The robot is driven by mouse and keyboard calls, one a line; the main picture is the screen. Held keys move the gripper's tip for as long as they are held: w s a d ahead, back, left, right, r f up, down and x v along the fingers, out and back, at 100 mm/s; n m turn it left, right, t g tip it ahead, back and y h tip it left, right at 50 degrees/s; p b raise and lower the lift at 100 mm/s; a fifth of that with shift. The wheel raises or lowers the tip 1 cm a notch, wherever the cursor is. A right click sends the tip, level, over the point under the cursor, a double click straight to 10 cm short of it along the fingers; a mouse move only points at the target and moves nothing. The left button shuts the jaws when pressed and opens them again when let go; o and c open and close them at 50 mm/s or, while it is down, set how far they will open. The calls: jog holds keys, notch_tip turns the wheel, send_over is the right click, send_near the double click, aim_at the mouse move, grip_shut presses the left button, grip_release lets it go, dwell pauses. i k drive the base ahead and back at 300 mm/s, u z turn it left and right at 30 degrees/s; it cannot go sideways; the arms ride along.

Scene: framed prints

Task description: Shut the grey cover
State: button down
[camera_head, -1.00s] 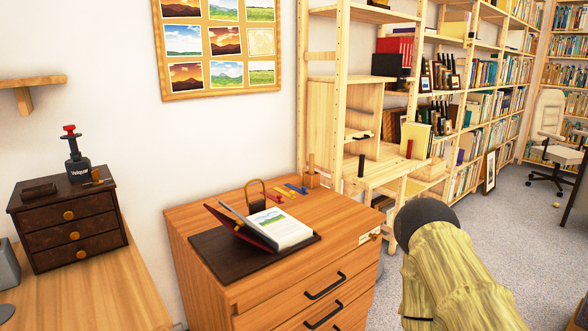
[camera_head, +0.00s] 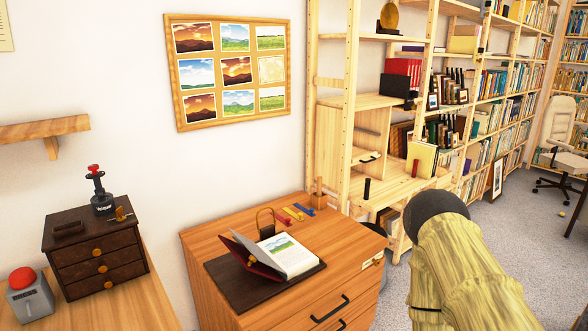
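I cannot make out a separate grey cover for certain. A grey box (camera_head: 30,301) with a red dome button (camera_head: 22,278) on top stands at the lower left on a wooden surface. The button is uncovered. An open book (camera_head: 278,254) lies on a dark mat on the wooden cabinet, its dark red front cover (camera_head: 253,257) raised at a slant. My gripper is not in view; only a yellowish part of my arm with a dark round end shows at the lower right.
A dark small chest of drawers (camera_head: 98,257) stands beside the grey box, with a red-topped stamp (camera_head: 99,191) on it. The wooden cabinet (camera_head: 215,247) also carries a padlock-like object (camera_head: 266,223) and coloured strips. Shelves (camera_head: 355,110) stand behind. Grey floor (camera_head: 515,255) is open at right.

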aim_at(255, 250)
jog(key=z, duration=0.45)
jog(key=k, duration=1.1)
jog(key=u, duration=0.7)
jog(key=i, duration=0.85)
jog(key=u, duration=0.9)
